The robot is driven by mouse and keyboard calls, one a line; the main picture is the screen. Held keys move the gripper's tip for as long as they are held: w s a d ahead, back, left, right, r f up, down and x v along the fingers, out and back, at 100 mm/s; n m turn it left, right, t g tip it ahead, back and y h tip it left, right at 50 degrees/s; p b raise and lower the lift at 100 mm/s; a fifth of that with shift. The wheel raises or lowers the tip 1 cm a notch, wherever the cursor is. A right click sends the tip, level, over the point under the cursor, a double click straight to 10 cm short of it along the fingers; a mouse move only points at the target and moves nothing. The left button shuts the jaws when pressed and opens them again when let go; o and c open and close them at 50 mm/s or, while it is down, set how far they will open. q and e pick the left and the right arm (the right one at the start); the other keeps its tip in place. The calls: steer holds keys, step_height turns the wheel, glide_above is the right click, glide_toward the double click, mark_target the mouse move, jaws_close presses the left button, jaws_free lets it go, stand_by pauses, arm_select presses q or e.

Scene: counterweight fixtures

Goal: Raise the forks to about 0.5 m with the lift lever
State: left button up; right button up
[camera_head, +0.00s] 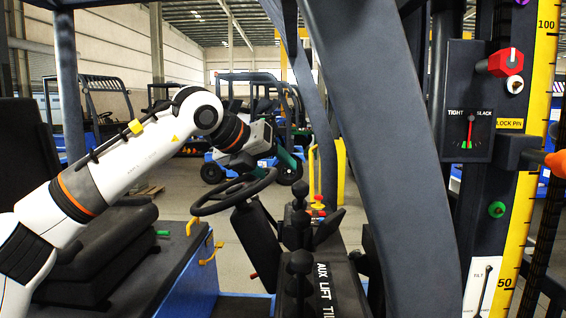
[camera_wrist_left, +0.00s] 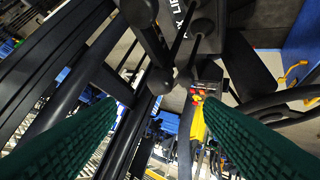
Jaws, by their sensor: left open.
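The lever console (camera_head: 325,290) carries the words AUX, LIFT and a cut-off third label. Black lever knobs (camera_head: 300,262) stand beside it; which one belongs to LIFT is not clear in the head view. My left gripper (camera_head: 286,157) is open, with dark green fingers, beyond the steering wheel and above the console. In the left wrist view, black ball-topped levers (camera_wrist_left: 160,80) show between the spread fingers, near the LIFT lettering (camera_wrist_left: 188,14); no finger visibly grips them. The forks are not recognisable in view.
The steering wheel (camera_head: 234,192) is close to my left wrist. A thick dark post (camera_head: 390,130) stands right of the console. A yellow height scale (camera_head: 525,215) shows 100 and 50. A tight/slack gauge (camera_head: 470,130) and red knob (camera_head: 506,63) are beside it.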

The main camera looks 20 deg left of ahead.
mark_target(296, 186)
arm_select(q)
steer(key=p+x, duration=0.1)
steer(key=x, duration=0.5)
steer(key=shift+d+f, duration=0.1)
steer(key=shift+f, duration=0.25)
steer(key=x, duration=0.2)
steer(key=shift+w+d+f, duration=0.15)
steer(key=shift+w, duration=0.2)
steer(key=shift+w+d+f, duration=0.15)
steer(key=shift+w+f, duration=0.1)
steer(key=shift+w, duration=0.1)
steer(key=shift+c, duration=0.3)
steer(key=c, duration=0.8)
arm_select(e)
steer(key=s, duration=0.1)
steer(key=s+r, duration=0.1)
steer(key=s+a, duration=0.1)
steer(key=shift+s+a+r, duration=0.1)
steer(key=shift+s+r, duration=0.05)
steer(key=shift+s, duration=0.1)
steer(key=shift+w, duration=0.15)
